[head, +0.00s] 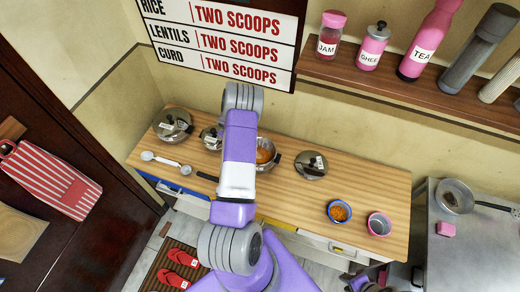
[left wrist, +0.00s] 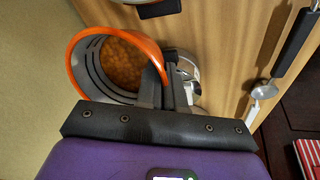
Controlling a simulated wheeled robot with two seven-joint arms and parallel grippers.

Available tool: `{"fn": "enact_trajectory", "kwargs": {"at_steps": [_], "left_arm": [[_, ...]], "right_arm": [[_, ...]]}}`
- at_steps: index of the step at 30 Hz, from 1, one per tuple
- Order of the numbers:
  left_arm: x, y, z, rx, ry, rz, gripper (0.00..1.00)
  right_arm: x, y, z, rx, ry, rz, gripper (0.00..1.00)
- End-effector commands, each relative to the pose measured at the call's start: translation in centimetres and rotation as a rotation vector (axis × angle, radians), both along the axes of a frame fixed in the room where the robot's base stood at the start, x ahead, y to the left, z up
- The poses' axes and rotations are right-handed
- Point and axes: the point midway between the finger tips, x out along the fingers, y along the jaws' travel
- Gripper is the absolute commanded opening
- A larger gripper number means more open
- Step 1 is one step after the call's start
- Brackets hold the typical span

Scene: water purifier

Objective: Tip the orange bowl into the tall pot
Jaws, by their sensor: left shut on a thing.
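The orange bowl (left wrist: 72,76) shows its orange rim and dark grey inside wall in the left wrist view, with round orange pieces inside. My left gripper (left wrist: 158,80) is shut on the bowl's rim. In the head view my left arm covers the gripper and most of this spot; an orange patch (head: 265,154) shows beside the arm, within the outline of a metal pot (head: 275,162) on the counter. I cannot tell how the bowl stands to the pot's opening. My right gripper (head: 368,282) is at the bottom edge, partly cut off, and its jaws are unclear.
A lidded pot (head: 173,123) and a small lidded pot (head: 211,137) stand left on the wooden counter (head: 380,185). A loose lid (head: 311,164) lies right of the metal pot. A blue bowl (head: 340,211) and pink cup (head: 379,224) stand right. A jar shelf (head: 340,72) overhangs.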

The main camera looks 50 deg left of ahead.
Motion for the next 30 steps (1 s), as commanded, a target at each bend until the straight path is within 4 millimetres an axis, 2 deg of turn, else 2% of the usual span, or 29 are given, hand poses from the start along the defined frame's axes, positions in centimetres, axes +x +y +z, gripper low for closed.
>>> {"fn": "enact_trajectory", "kwargs": {"at_steps": [5,10,30], "left_arm": [[0.3,-0.9,0.6,0.084,0.022,0.0,0.0],[0.5,-1.7,0.6,0.159,0.046,-0.001,0.0],[0.8,-2.6,1.3,0.245,0.07,0.0,0.0]], "right_arm": [[0.0,0.0,-0.2,0.0,0.0,0.0,0.33],[0.0,0.0,-2.1,0.0,0.001,0.0,0.33],[0.0,0.0,-3.5,0.0,0.0,0.0,0.33]]}}
